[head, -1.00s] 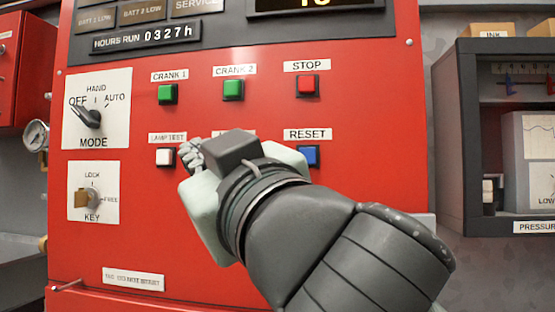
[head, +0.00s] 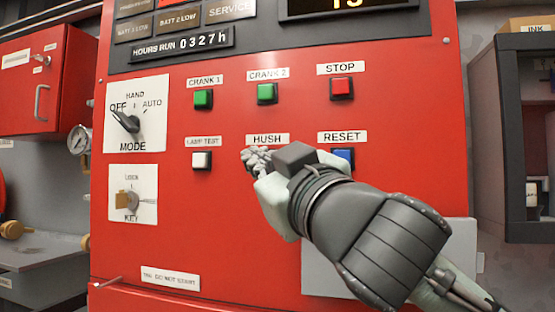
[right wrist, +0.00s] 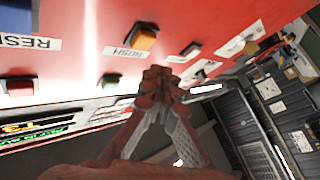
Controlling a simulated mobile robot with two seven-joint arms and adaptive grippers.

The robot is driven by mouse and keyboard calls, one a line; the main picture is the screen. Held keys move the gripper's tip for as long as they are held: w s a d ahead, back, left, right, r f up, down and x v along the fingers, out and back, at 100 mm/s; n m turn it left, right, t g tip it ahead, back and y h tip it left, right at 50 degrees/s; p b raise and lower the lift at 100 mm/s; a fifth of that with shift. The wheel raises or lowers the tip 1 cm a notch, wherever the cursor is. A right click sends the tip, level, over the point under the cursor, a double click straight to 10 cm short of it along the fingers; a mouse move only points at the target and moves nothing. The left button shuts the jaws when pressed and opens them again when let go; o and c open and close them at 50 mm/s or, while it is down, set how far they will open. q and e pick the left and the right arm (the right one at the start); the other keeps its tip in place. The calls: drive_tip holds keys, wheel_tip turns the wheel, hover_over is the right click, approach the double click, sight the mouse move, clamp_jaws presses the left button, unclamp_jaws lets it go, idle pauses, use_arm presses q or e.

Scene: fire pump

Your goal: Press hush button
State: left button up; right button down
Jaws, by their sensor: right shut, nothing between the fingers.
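The hush button (right wrist: 144,38) is an amber square in a dark frame, seen in the right wrist view beside its HUSH label (right wrist: 123,53). In the head view the HUSH label (head: 267,140) shows, but the button under it is hidden behind my right gripper (head: 258,158). My right gripper is shut and empty, its fingertips just below that label. In the right wrist view the fingertips (right wrist: 158,75) appear close to the amber button, offset from it in the picture. I cannot tell whether they touch the panel. My left gripper is not in view.
The red panel (head: 230,225) also carries the white lamp test button (head: 202,160), the partly covered blue reset button (head: 342,157), the green crank 2 button (head: 267,93) and the red stop button (head: 341,88). The mode knob (head: 126,121) sits at the left.

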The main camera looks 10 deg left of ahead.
drive_tip(key=shift+w, duration=0.9)
drive_tip(key=shift+w, duration=0.1)
idle(0.8)
drive_tip(key=shift+w, duration=0.35)
drive_tip(key=shift+w+d+p, duration=0.1)
drive_tip(key=shift+w+p, duration=0.2)
drive_tip(key=shift+w, duration=0.25)
idle(0.5)
drive_tip(key=shift+s, duration=0.15)
idle(0.3)
drive_tip(key=shift+s, duration=0.8)
drive_tip(key=shift+s, duration=0.1)
drive_tip(key=s, duration=0.5)
